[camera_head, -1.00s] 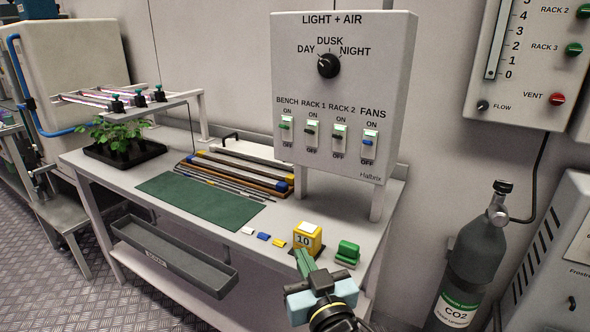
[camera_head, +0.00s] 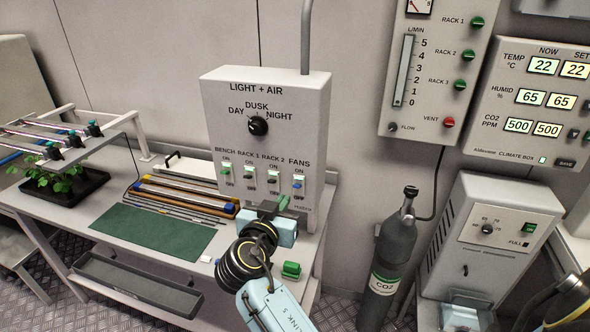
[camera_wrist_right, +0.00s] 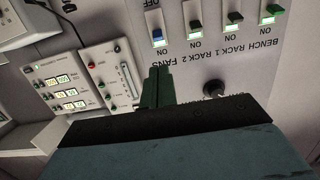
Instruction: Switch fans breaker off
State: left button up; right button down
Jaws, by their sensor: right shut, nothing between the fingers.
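The control box (camera_head: 222,115) marked LIGHT + AIR has a row of breakers labelled BENCH, RACK 1, RACK 2 and FANS. The fans breaker (camera_head: 298,184) is the rightmost, with a blue lever and a lit window. In the wrist view, which is upside down, the fans breaker (camera_wrist_right: 158,41) is the leftmost; its exact lever position is unclear. My right gripper (camera_head: 283,203) is shut and empty, its green fingers just below the fans breaker in the head view. Its fingertips (camera_wrist_right: 159,72) show near that breaker in the wrist view; contact cannot be told. My left gripper is not in view.
A dial (camera_head: 258,126) sits above the breakers. The rack 2 breaker (camera_head: 273,177) is close beside fans. A green block (camera_head: 291,270) lies on the bench below. A CO2 cylinder (camera_head: 397,250) and a flow panel (camera_head: 391,95) are to the right.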

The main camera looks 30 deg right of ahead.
aim_at(299, 177)
dwell(0.3)
jog(key=p+x, duration=0.2)
jog(key=x, duration=0.8)
